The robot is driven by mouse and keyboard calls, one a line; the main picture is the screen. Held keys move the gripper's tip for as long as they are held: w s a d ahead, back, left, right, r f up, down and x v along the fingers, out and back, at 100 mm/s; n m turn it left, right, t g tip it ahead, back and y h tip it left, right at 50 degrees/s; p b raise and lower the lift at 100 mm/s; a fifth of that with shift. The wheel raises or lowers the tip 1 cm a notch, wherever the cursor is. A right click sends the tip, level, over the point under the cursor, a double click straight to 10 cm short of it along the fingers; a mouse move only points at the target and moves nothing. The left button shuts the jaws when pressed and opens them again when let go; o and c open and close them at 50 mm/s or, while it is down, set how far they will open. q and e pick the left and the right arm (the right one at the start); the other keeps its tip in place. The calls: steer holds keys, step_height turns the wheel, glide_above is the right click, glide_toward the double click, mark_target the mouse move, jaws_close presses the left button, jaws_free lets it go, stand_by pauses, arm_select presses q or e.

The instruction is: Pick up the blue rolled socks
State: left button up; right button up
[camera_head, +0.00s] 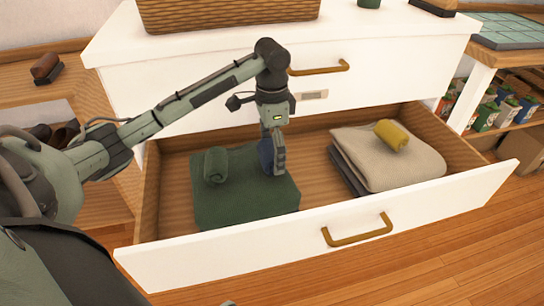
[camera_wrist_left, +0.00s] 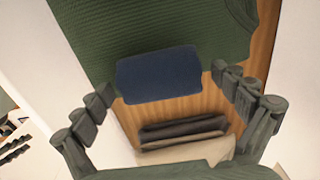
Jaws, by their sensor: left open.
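The blue rolled socks (camera_head: 265,155) lie at the right edge of a folded dark green cloth (camera_head: 240,200) in the open drawer, partly hidden by my left gripper (camera_head: 277,155). In the left wrist view the blue roll (camera_wrist_left: 158,75) shows whole, beside the edge of the green cloth (camera_wrist_left: 130,25). My left gripper (camera_wrist_left: 163,84) is open, with its fingers spread on either side of the roll and a gap visible on both sides. My right gripper is not in view.
A green roll (camera_head: 215,165) lies on the green cloth. A yellow roll (camera_head: 391,135) lies on folded beige cloth (camera_head: 375,165) at the drawer's right. The white drawer front (camera_head: 270,252) with its brass handle (camera_head: 358,232) stands nearest. Bare drawer floor (camera_head: 313,180) lies between the stacks.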

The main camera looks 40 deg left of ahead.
arm_select(q)
steer(key=c, duration=1.2)
steer(key=shift+r, duration=0.15)
